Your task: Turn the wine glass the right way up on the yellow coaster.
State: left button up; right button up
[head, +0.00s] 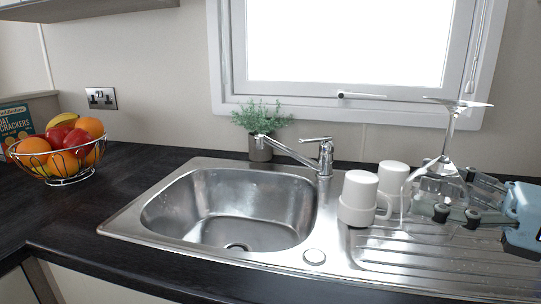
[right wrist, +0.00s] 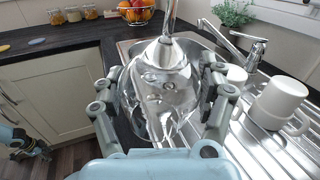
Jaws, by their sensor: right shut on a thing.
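The clear wine glass (head: 451,128) is upside down over the drainer at the right of the head view, foot up and bowl down. It tilts a little. My right gripper (head: 456,216) comes from the right and is shut around its bowl. In the right wrist view the bowl (right wrist: 160,88) sits between the two fingers of the gripper (right wrist: 164,100), stem up. Whether the rim touches the drainer I cannot tell. A small yellow flat thing (right wrist: 4,47) on the far counter may be the yellow coaster. My left gripper (right wrist: 30,150) shows small at the lower left; its jaws are unclear.
White mugs (head: 358,197) stand upside down on the ribbed drainer (head: 400,262), close left of the glass. The sink (head: 230,210), tap (head: 325,155) and potted plant (head: 260,146) are further left. A fruit basket (head: 62,160) stands on the dark counter, which is mostly clear.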

jog(key=m+p, duration=0.1)
jog(key=m, duration=0.1)
jog(key=r+m+p, duration=0.1)
jog(key=m+p, duration=0.1)
jog(key=m, duration=0.1)
jog(key=shift+p, duration=0.3)
jog(key=m, duration=0.1)
jog(key=m+p, duration=0.1)
jog(key=shift+f+m, duration=0.35)
jog(key=shift+m, duration=0.05)
jog(key=m+t+p, duration=0.1)
jog(key=m+p, duration=0.6)
jog(key=m, duration=0.1)
jog(key=shift+r, duration=0.2)
jog(key=shift+f+m+p, duration=0.15)
jog(key=shift+m+p, duration=0.45)
jog(key=shift+m, duration=0.2)
jog(key=m+p, duration=0.8)
jog(key=m, duration=0.1)
jog(key=shift+h, duration=0.4)
jog(key=m+p, duration=0.2)
jog(key=m, duration=0.7)
jog(key=shift+f, duration=0.1)
